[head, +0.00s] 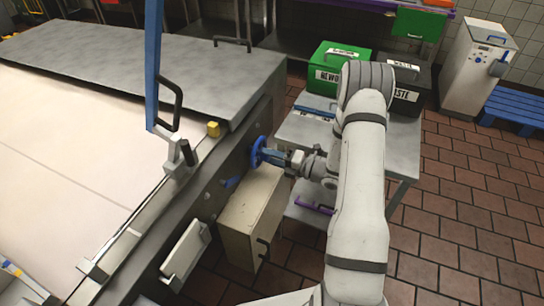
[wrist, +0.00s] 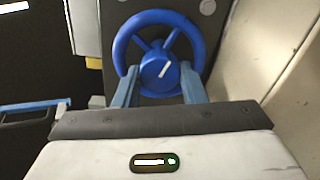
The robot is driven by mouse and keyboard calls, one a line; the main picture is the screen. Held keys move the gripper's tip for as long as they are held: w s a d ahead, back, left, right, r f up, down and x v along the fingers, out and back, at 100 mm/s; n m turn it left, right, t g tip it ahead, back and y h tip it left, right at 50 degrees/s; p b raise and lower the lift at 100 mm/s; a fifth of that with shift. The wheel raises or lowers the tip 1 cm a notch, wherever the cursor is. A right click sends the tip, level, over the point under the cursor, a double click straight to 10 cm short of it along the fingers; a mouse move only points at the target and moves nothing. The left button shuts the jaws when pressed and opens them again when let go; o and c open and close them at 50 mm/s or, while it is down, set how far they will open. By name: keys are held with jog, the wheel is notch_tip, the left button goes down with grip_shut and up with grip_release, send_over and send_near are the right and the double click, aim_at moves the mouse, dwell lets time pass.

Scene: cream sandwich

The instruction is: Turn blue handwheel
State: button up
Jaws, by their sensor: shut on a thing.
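The blue handwheel (head: 258,152) is mounted on the side of the long grey machine in the head view. In the wrist view, the blue handwheel (wrist: 178,17) shows its round rim, spokes and a central hub with a white mark that slants up to the right. My gripper (head: 268,154) reaches the wheel from the right. In the wrist view, my gripper (wrist: 160,82) has its two blue fingers on either side of the lower hub and is shut on the wheel. The fingertips' exact contact is partly hidden.
A beige cabinet (head: 248,215) stands just below the wheel. A small metal table (head: 393,150) with a green bin (head: 332,62) and a dark waste bin (head: 410,72) stands to the right. A smaller blue handle (head: 229,183) is left of the wheel.

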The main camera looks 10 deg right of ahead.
jog(key=o, duration=1)
jog(key=shift+d, duration=0.1)
jog(key=v, duration=0.7)
jog(key=shift+s+d+b, duration=0.25)
jog(key=shift+s+b, duration=0.05)
jog(key=shift+b, duration=0.1)
dwell(0.3)
